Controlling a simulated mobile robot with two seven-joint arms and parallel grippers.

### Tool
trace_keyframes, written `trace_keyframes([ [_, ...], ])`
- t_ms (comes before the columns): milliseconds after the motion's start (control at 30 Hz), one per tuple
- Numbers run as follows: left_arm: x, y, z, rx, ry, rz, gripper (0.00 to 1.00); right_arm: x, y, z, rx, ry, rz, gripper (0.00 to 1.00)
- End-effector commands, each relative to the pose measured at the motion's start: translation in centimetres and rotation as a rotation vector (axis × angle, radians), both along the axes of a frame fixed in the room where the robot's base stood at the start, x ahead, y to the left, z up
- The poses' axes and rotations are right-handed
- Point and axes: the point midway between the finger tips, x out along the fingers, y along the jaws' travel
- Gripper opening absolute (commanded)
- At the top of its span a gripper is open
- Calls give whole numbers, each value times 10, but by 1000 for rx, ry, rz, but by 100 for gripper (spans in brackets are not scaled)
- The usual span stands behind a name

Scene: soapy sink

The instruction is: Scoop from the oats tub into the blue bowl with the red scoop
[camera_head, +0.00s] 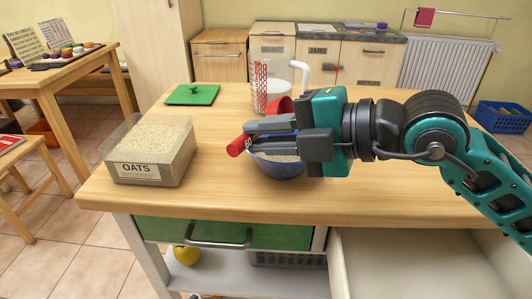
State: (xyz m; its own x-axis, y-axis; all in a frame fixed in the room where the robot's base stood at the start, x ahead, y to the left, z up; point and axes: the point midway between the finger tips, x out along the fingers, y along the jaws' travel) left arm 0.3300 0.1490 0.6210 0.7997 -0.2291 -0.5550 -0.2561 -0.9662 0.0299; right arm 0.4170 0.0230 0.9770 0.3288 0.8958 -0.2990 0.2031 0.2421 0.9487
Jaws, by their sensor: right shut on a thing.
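The oats tub (150,148) stands open at the left of the wooden table, full of oats, with its "OATS" label facing me. The blue bowl (279,168) is near the table's middle, partly hidden behind my right gripper, and some pale oats show inside it. My right gripper (250,138) is shut on the red scoop (235,147) above the bowl. The scoop's handle end sticks out to the left of the fingers, and its red cup (281,105) shows behind the gripper. I cannot see whether the cup holds oats. My left gripper is not in view.
A clear measuring jug (268,80) with red markings and a white handle stands behind the bowl. A green lid (192,95) lies at the back left. An open drawer (420,262) juts out at the front right. The tabletop between tub and bowl is clear.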

Motion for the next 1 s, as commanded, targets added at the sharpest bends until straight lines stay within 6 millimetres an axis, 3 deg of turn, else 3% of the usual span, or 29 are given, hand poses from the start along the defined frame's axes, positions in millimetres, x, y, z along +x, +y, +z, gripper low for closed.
trace_keyframes([
  [67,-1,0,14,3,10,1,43,0,1,9,-33,14,3,0],
  [567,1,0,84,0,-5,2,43,1,3,18,-236,98,25,0],
  [667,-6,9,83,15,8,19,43,1,3,21,-294,123,33,0],
  [1000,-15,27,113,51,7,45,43,2,6,28,-502,207,56,0],
])
